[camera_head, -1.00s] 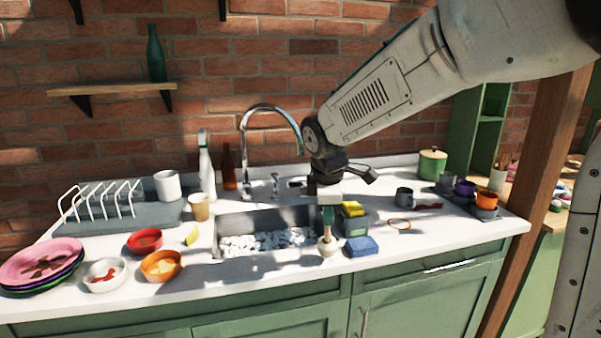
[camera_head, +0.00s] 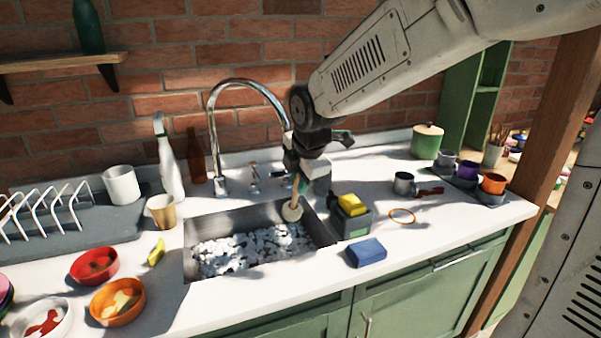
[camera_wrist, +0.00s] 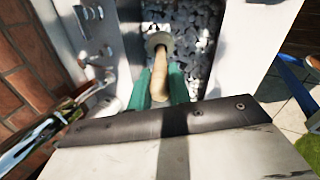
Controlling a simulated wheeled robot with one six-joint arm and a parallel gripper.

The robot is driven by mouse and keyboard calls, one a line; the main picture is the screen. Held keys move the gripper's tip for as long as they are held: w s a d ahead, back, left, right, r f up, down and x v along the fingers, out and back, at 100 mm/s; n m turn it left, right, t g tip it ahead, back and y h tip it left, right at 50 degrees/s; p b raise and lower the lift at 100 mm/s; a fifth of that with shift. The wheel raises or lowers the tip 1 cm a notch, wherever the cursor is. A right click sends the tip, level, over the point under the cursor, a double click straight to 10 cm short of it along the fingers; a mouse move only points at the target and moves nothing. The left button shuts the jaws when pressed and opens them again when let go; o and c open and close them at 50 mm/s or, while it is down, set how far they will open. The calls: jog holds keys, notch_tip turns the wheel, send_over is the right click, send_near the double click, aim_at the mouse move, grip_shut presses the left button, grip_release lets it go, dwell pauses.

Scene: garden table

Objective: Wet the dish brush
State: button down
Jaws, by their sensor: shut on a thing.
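The dish brush (camera_head: 292,211) has a wooden handle and a pale round head, and it hangs head-down at the right end of the sink. My gripper (camera_head: 302,184) is shut on its handle. In the wrist view the brush (camera_wrist: 158,45) points away between the green fingers of my gripper (camera_wrist: 160,84), with its head over the white pebbles. The sink (camera_head: 190,262) is a metal basin with white pebbles (camera_head: 250,250) in it. The chrome faucet (camera_head: 213,130) arches behind the sink, and its spout end is partly hidden behind my arm. I cannot tell whether water runs.
A caddy (camera_head: 353,224) with a yellow sponge (camera_head: 352,203) stands right of the sink, beside a blue sponge (camera_head: 366,252). A grey mug (camera_head: 404,184) stands further right. Red (camera_head: 93,265) and orange (camera_head: 117,302) bowls, a gold cup (camera_head: 162,211) and a spray bottle (camera_head: 168,160) stand left.

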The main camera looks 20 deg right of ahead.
notch_tip(320, 180, down, 14)
jog(key=shift+a+r, duration=0.25)
jog(key=shift+a, duration=0.05)
dwell(0.7)
jog(key=shift+r, duration=0.1)
dwell(0.8)
notch_tip(320, 180, up, 15)
jog(key=shift+f, duration=0.1)
dwell(0.7)
dwell(0.7)
